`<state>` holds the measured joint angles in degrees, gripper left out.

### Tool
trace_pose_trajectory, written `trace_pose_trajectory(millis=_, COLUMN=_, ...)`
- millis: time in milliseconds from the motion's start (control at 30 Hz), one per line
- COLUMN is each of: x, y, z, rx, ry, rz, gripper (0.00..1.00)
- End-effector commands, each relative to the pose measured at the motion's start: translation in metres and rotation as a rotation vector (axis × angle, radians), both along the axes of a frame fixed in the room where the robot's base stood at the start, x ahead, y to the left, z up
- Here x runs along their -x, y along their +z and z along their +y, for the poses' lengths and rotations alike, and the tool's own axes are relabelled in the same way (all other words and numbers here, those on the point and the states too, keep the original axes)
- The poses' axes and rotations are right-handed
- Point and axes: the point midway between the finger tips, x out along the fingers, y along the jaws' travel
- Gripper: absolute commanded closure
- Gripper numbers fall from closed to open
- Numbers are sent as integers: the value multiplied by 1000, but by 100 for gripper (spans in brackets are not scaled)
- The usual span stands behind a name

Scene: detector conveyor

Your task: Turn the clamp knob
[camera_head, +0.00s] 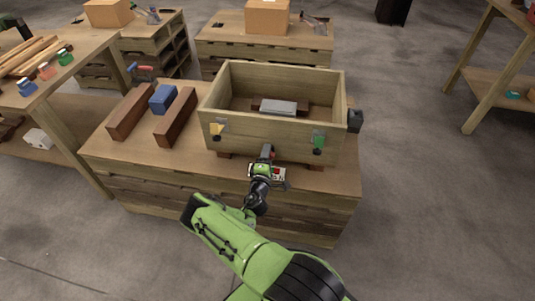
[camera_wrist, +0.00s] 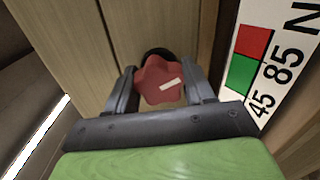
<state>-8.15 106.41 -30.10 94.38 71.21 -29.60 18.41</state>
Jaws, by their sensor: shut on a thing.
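The clamp knob (camera_wrist: 160,80) is a red, lobed knob with a pale mark on its face, on a black round base against the wooden box front. My gripper (camera_wrist: 161,72) has its two dark fingers on either side of the knob, shut on it. In the head view my gripper (camera_head: 267,153) is at the lower front of the open wooden box (camera_head: 226,133), and the knob is mostly hidden there. A white scale plate (camera_wrist: 279,60) with a red and a green square and numbers is to the right of the knob.
The box stands on a wooden workbench (camera_head: 115,158). Brown beams (camera_head: 176,117) and a blue block (camera_head: 163,98) lie at left.

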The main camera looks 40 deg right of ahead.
Motion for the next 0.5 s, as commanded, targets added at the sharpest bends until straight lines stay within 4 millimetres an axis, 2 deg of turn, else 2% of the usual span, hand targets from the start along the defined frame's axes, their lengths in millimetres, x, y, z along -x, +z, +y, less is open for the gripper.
trace_pose_trajectory(millis=500, x=-2, y=-1, z=2, rx=-178, ry=6, rz=-222, gripper=78)
